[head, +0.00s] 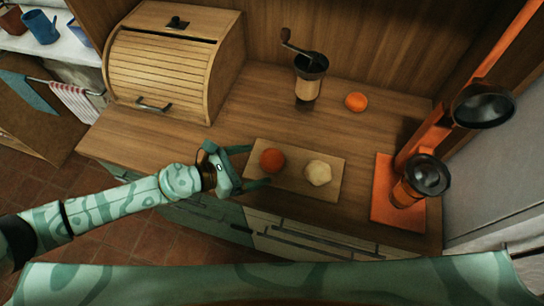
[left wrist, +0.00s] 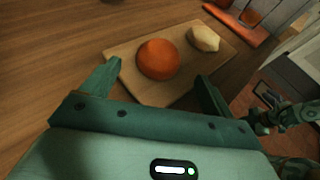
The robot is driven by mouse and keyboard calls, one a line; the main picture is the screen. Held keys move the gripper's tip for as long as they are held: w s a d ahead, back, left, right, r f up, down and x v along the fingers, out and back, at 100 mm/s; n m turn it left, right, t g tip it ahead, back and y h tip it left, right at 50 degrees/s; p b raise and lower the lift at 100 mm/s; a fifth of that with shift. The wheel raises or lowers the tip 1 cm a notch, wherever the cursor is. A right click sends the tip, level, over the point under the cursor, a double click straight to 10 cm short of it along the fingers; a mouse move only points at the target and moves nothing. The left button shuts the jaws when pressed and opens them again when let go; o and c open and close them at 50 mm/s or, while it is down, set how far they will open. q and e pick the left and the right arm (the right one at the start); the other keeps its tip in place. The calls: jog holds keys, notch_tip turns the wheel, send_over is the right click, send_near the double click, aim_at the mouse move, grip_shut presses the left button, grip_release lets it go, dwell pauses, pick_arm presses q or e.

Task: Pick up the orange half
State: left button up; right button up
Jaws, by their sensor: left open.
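The orange half (head: 272,160) lies dome up on a wooden cutting board (head: 331,194), towards its left end. Its cut face is hidden. It also shows in the left wrist view (left wrist: 158,58), between and beyond the fingertips. My left gripper (head: 258,166) is open and empty at the left end of the board. Its two fingers point towards the orange half, with none closed on it. In the left wrist view, a teal part of mine at the right edge looks like my right gripper (left wrist: 262,118); its jaws are too small to read.
A pale, lumpy piece (head: 318,173) lies on the board just right of the orange half. A wooden bread box (head: 160,68) is at back left. An orange press (head: 385,205) stands at right.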

aim_at(264, 160)
pick_arm(q)
jog(key=x, duration=0.4)
jog(key=shift+w+d+r, duration=0.15)
jog(key=shift+r, duration=0.05)
jog(key=shift+w+d+f, duration=0.2)
jog(key=shift+d, duration=0.15)
jog(key=shift+c, duration=0.4)
jog(key=shift+r, duration=0.1)
jog(key=c, duration=1)
jog(key=shift+r, duration=0.1)
